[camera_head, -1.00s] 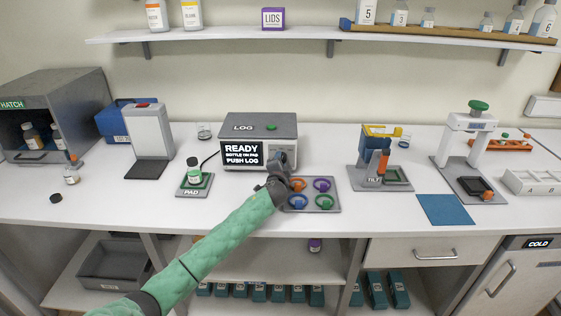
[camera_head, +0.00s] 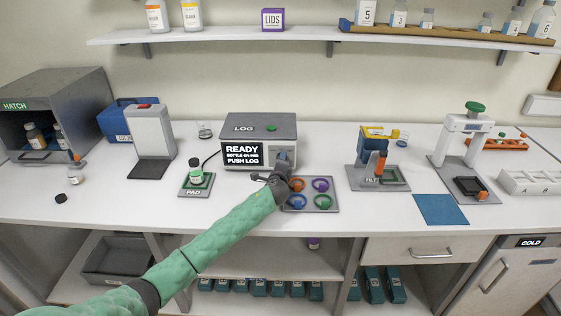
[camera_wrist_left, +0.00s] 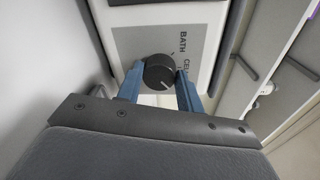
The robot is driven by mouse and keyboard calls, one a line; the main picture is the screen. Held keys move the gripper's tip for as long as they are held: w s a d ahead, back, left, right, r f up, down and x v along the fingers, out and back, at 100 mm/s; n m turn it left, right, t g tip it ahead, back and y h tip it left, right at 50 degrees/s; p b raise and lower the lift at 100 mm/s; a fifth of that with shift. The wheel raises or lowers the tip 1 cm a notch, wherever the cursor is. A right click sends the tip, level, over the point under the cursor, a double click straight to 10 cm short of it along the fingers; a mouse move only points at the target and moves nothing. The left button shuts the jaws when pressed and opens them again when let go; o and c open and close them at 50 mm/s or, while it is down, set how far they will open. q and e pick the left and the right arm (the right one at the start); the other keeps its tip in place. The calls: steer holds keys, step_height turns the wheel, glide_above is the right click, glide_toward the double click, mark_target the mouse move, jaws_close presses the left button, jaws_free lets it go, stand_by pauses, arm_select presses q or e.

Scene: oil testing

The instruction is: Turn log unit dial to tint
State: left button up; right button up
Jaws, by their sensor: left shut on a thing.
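The log unit (camera_head: 238,126) is a grey box marked LOG with a green button (camera_head: 271,128) on top. Its black screen (camera_head: 243,156) reads READY, BOTTLE ON PAD, PUSH LOG. My left gripper (camera_head: 281,160) is at the right side of its front face. In the left wrist view the black round dial (camera_wrist_left: 158,72) sits between the blue fingertips of my left gripper (camera_wrist_left: 160,83), which are shut on it. BATH and part of a second word, CELL, show on the grey label plate (camera_wrist_left: 200,45). No TINT mark is readable. My right gripper is not in view.
A tray with coloured rings (camera_head: 313,207) lies just right of and below my left gripper. A tilt stand (camera_head: 376,183) is further right. The counter front is mostly clear.

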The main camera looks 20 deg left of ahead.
arm_select(q)
steer(key=shift+f, duration=0.1)
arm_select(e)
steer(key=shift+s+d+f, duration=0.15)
arm_select(q)
steer(key=o, duration=1)
steer(key=shift+s+d, duration=0.1)
steer(key=shift+s, duration=0.2)
steer(key=b+v, duration=0.2)
steer(key=v, duration=0.4)
steer(key=shift+s+d+b, duration=0.1)
steer(key=shift+s+b, duration=0.05)
steer(key=shift+b, duration=0.2)
steer(key=shift+s, duration=0.45)
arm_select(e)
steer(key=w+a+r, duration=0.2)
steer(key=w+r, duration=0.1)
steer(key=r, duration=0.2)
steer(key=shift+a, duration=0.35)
